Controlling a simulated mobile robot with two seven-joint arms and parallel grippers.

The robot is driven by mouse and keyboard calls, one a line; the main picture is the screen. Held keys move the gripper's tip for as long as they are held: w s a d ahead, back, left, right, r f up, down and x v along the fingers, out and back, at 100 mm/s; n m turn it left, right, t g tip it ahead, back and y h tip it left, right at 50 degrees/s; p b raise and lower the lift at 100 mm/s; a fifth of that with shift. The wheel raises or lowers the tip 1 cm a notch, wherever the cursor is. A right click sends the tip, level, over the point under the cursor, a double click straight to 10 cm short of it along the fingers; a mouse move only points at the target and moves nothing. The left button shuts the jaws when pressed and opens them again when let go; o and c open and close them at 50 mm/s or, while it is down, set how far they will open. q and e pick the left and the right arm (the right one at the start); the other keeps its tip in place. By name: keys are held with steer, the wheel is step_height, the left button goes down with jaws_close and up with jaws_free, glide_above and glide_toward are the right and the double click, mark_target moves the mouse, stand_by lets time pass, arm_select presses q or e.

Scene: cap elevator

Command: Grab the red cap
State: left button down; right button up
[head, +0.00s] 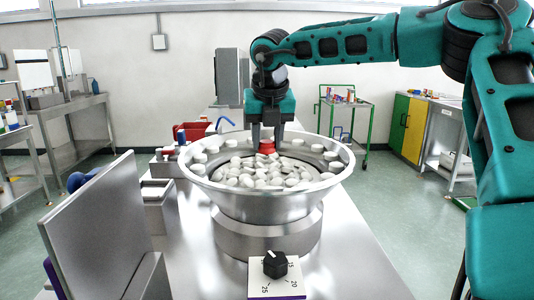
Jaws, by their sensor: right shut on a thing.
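The red cap (266,146) is at the far inner side of the round steel bowl (262,210), among many white caps (262,173). My right gripper (266,138) reaches down over the bowl's far side, with its teal body above. Its two fingers stand on either side of the red cap and are shut on it. Whether the cap touches the white caps below is hard to tell. My left gripper is not in view.
A black dial (275,264) on a white plate stands in front of the bowl. A grey upright panel (98,232) is at the left. The steel table (345,270) is clear at right.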

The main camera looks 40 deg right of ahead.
mark_target(267, 143)
step_height(267, 143, up, 15)
steer(key=p, duration=0.2)
stand_by(0.3)
